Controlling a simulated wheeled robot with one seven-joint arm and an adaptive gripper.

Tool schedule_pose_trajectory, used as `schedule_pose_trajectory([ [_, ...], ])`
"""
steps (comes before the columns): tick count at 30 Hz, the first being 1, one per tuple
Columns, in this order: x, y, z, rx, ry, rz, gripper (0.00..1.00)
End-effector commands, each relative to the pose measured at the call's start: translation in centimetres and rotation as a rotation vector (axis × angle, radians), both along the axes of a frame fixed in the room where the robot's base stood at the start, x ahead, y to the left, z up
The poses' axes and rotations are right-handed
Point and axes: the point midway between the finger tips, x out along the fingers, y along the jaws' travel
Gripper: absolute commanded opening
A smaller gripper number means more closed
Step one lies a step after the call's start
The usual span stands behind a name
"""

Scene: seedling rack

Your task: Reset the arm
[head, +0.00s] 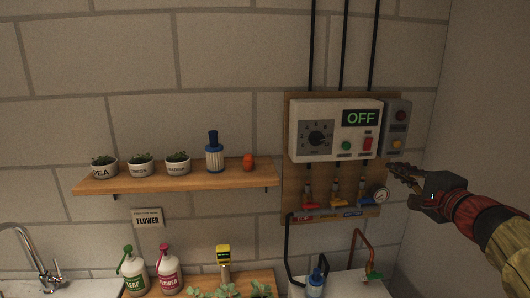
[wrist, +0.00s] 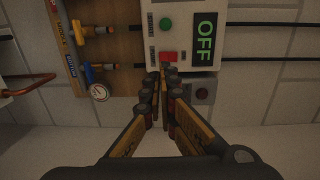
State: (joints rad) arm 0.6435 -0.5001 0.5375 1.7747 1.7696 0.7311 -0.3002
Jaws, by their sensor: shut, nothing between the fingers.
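My gripper (head: 396,170) is at the right in the head view, just right of the control panel's lower edge. Its fingers are shut and empty. In the wrist view, my gripper (wrist: 163,72) points toward the red switch (wrist: 168,56) on the white control box. I cannot tell whether the fingertips touch the panel. The control box (head: 299,143) hangs on a wooden board and its display (head: 360,118) reads OFF in green.
A grey box (head: 397,130) with red and amber lights adjoins the panel. Below are valves (head: 335,192) and a gauge (head: 380,195). A shelf (head: 180,179) holds potted seedlings, a blue-topped cylinder and an orange object. Bottles (head: 168,270) and a faucet (head: 45,275) stand lower left.

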Motion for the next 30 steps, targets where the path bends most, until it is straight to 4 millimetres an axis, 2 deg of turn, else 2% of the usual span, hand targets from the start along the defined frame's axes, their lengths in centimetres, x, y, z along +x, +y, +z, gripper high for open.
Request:
schedule_pose_trajectory([
  [1, -0.2, 0.6, -2.1, -0.018, 0.049, 0.022, 0.0],
  [4, -1.6, 2.3, -6.4, -0.087, 0.17, 0.08, 0.0],
  [8, -4.9, 5.8, -12.0, -0.217, 0.343, 0.182, 0.0],
  [12, -9.6, 9.9, -17.5, -0.388, 0.524, 0.317, 0.0],
  [18, -17.7, 13.8, -23.7, -0.688, 0.746, 0.507, 0.0],
  [24, -24.9, 14.9, -27.1, -1.037, 0.882, 0.661, 0.0],
  [27, -27.2, 15.1, -27.7, -1.206, 0.895, 0.719, 0.0],
  [30, -28.3, 15.9, -27.5, -1.319, 0.864, 0.757, 0.0],
])
